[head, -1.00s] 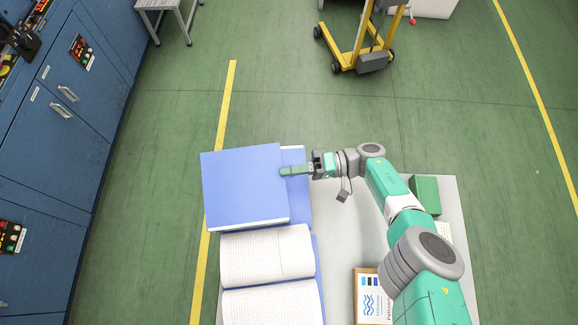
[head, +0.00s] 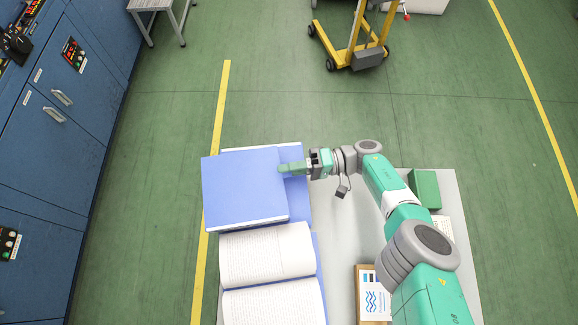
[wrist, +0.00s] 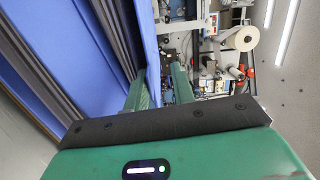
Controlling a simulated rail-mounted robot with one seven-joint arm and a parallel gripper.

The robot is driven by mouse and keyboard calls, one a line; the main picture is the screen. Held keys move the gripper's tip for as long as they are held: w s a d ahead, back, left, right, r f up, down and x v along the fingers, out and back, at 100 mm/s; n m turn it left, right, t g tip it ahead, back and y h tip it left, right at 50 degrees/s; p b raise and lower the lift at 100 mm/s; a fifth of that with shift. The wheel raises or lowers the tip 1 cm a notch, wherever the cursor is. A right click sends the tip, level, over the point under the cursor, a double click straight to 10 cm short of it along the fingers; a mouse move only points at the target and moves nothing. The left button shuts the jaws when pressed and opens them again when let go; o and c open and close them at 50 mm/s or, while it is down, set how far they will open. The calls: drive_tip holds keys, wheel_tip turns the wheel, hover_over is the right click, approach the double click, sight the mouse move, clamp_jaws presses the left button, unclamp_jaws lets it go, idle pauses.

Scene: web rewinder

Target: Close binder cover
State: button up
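A blue binder lies at the left edge of the grey table. A second blue part (head: 296,183) of the binder lies lower, at the right. My gripper (head: 290,169) reaches in from the right, its fingers at the cover's right edge. In the wrist view my gripper's (wrist: 159,88) two green fingers stand apart, with a blue panel (wrist: 148,45) seen between them. I cannot tell whether either finger touches it.
An open book (head: 268,254) with a blue cover lies just below the binder. A green box (head: 425,189) and a boxed item (head: 372,293) are on the grey table (head: 343,235). Blue cabinets (head: 60,130) stand left. A yellow lift (head: 352,45) stands beyond the table.

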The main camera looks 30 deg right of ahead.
drive_tip(key=b+v, duration=0.3)
drive_tip(key=v, duration=0.4)
drive_tip(key=shift+d, duration=0.35)
drive_tip(key=shift+s, duration=0.15)
